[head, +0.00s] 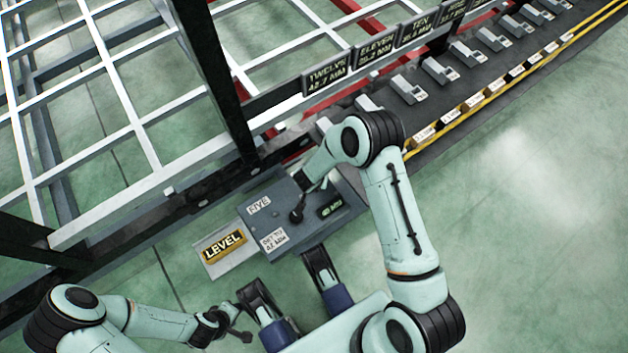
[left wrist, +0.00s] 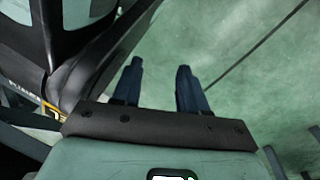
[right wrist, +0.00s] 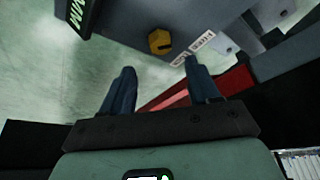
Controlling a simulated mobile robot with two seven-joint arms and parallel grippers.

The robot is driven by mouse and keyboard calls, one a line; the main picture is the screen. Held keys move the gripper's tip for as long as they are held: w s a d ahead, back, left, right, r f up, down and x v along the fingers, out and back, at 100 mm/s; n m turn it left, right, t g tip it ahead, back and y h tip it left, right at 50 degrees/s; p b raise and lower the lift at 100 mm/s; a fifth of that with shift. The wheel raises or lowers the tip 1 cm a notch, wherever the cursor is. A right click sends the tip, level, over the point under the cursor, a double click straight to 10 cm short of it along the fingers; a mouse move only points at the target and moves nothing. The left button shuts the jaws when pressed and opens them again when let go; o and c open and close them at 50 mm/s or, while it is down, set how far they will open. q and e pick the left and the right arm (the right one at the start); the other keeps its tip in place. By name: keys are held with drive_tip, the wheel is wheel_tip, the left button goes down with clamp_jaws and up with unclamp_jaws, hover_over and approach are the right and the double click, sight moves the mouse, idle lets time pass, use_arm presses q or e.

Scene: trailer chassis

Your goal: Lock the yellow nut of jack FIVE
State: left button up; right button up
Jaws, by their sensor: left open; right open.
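Jack FIVE (head: 284,222) is a grey box with a FIVE label, a dark round-ended handle and a green-lit display (head: 331,208). In the right wrist view, the yellow hexagonal nut (right wrist: 160,41) sits on a grey face beside two small white labels (right wrist: 202,42); one appears to read FREE. My right gripper (right wrist: 160,82) is open and empty, its fingertips apart from the nut and below it in that view. In the head view my right arm hides the nut. My left gripper (left wrist: 160,75) is open and empty above green floor.
The white trailer frame (head: 130,110) and dark beams lie behind. Displays such as TWELVE (head: 326,82) and a dark rail (head: 480,75) of grey blocks run toward the upper right. Open green floor (head: 530,200) lies at right.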

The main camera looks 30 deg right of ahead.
drive_tip(key=b+x, duration=0.2)
drive_tip(key=x, duration=0.4)
drive_tip(key=shift+w+f, duration=0.1)
drive_tip(key=shift+f, duration=0.2)
use_arm(q)
drive_tip(key=s+f+g, duration=0.2)
drive_tip(key=s+f, duration=0.1)
drive_tip(key=s, duration=0.3)
drive_tip(key=shift+a+f, duration=0.15)
drive_tip(key=shift+a, duration=0.25)
use_arm(e)
drive_tip(key=shift+w+d+f, duration=0.2)
drive_tip(key=shift+f, duration=0.4)
drive_tip(key=c, duration=1.1)
